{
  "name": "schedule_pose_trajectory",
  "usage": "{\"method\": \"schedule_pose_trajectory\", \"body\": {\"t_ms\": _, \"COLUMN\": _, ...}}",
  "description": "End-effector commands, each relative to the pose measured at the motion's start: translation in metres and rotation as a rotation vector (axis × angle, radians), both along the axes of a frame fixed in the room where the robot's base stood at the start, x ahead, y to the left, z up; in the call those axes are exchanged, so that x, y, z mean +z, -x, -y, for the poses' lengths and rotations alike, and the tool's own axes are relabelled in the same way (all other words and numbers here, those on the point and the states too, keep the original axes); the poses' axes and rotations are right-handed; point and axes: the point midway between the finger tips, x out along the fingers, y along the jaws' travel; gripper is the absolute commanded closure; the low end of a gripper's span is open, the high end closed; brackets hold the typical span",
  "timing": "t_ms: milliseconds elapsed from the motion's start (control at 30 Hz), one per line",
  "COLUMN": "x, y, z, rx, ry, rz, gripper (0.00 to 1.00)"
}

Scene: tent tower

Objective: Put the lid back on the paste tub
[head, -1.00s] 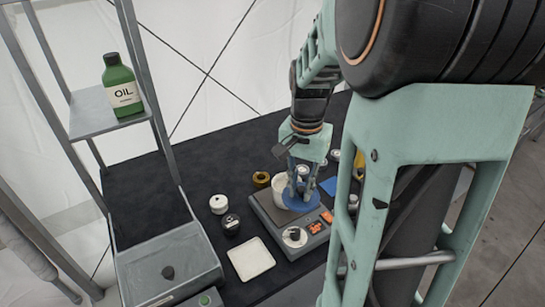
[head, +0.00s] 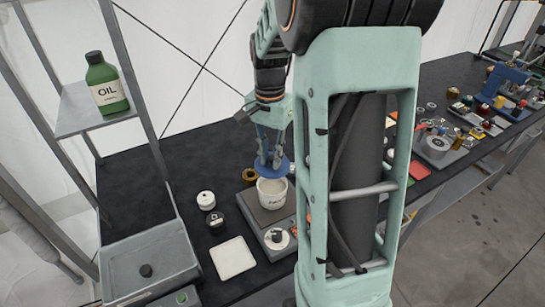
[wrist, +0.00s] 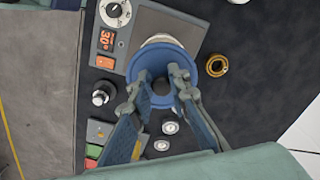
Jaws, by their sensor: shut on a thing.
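The paste tub (head: 272,196) is a white, labelled tub standing on a grey hotplate-like device (head: 250,203) on the dark table. My gripper (head: 271,163) points down and is shut on the round blue lid (head: 273,174), holding it just over the tub's rear rim in the head view. In the wrist view, the lid (wrist: 181,62) is below my gripper (wrist: 160,84), and only a pale crescent of the tub (wrist: 160,38) shows past its upper edge. The lid looks off-centre from the tub. Whether it touches the rim I cannot tell.
A white jar (head: 205,199), a black jar (head: 215,221) and a white tray (head: 233,258) lie left of the device. A brass ring (wrist: 217,65) lies beside the tub. A shelf with a green oil bottle (head: 107,84) stands at the left.

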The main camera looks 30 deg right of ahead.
Motion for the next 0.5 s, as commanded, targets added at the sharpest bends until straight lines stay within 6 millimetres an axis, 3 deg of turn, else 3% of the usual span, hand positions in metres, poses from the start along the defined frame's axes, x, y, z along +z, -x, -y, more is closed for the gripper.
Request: {"method": "schedule_pose_trajectory", "body": {"t_ms": 500, "x": -0.04, "y": 0.0, "z": 0.0, "rx": 0.0, "ry": 0.0, "rz": 0.0, "gripper": 1.0}}
